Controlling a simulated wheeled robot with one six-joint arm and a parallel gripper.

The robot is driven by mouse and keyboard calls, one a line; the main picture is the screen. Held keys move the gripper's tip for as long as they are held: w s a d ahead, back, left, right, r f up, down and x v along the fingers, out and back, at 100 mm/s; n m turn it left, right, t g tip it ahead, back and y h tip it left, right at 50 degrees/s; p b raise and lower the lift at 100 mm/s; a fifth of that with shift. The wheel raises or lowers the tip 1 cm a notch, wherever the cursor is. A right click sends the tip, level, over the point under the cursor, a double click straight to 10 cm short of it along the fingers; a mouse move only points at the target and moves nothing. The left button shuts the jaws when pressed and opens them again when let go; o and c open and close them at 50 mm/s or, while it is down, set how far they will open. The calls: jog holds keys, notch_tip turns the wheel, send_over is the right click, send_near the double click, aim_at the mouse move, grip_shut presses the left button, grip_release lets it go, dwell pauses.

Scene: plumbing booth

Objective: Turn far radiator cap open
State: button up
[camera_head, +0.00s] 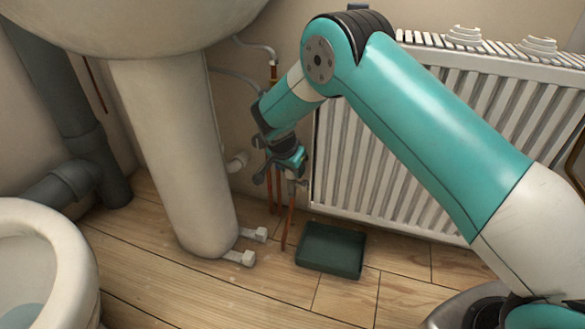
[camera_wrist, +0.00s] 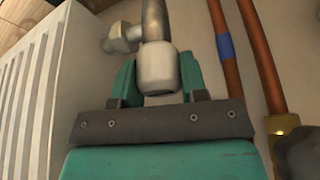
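The white radiator (camera_head: 400,140) stands against the back wall in the head view. Its left side panel shows in the wrist view (camera_wrist: 72,75). The pale, rounded radiator cap (camera_wrist: 158,68) sits on a metal valve and pipe beside that panel. My gripper (camera_wrist: 158,75) has its two teal fingers on either side of the cap, with no clear gap visible. In the head view, my gripper (camera_head: 287,165) is at the lower left end of the radiator, and the cap is hard to make out behind it.
Copper pipes (camera_wrist: 227,50) run close to the right of the cap. A dark green tray (camera_head: 331,250) lies on the floor below. A white basin pedestal (camera_head: 178,150) stands left of my gripper, with a toilet (camera_head: 75,265) farther left.

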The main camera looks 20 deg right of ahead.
jog(key=shift+r+p, duration=0.1)
jog(key=shift+p, duration=0.3)
jog(key=shift+c, duration=0.4)
jog(key=n+p, duration=0.2)
jog(key=shift+r+t+y+p, duration=0.15)
jog(key=shift+t+y+p, duration=0.15)
jog(key=shift+y, duration=0.1)
jog(key=n+p, duration=0.3)
jog(key=shift+t+y, duration=0.3)
jog(key=shift+y, duration=0.1)
jog(key=shift+f+n+p, duration=0.2)
jog(key=shift+n+p, duration=0.2)
jog(key=shift+f, duration=0.1)
jog(key=o, duration=0.9)
jog(key=shift+o, duration=0.2)
